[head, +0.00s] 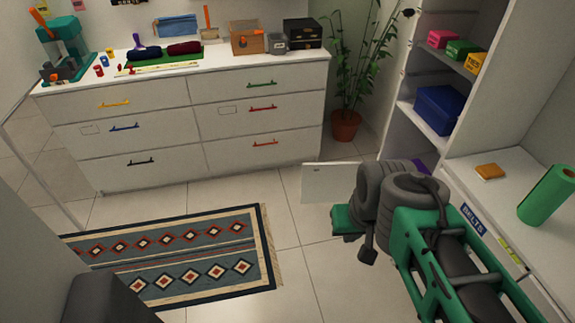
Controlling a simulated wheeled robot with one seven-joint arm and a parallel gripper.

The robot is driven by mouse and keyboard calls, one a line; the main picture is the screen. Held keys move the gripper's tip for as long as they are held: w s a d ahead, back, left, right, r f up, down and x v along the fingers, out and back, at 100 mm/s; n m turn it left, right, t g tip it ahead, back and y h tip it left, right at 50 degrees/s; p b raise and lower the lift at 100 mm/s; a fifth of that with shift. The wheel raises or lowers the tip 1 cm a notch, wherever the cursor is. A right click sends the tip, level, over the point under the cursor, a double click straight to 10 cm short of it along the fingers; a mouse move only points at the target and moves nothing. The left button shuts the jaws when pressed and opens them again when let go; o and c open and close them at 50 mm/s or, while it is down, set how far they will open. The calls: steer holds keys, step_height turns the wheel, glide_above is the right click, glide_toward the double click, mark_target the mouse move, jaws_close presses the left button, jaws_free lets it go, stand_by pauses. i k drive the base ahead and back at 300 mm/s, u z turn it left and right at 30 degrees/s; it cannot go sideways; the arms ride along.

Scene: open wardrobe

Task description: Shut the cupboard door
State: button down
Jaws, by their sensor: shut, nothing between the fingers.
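A white door panel (330,182) stands open at the foot of the tall white wardrobe (425,85), jutting left over the tiled floor. Its right part is hidden behind my arm, so its hinge side does not show. My gripper (346,221) is at the far end of my green and grey arm, just below the panel in the picture. Its fingers are small and partly hidden, and it holds nothing that I can see. I cannot tell whether it touches the panel.
A white drawer chest (195,130) stands along the back wall, with a potted plant (347,120) to its right. A patterned rug (190,262) lies at left. A white counter (525,182) at right bears a green roll (547,195). Tiled floor is clear left of the panel.

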mark_target(322, 182)
steer(key=u, duration=0.15)
steer(key=i, duration=1.75)
steer(key=u, duration=0.85)
steer(key=i, duration=1)
steer(key=u, duration=0.25)
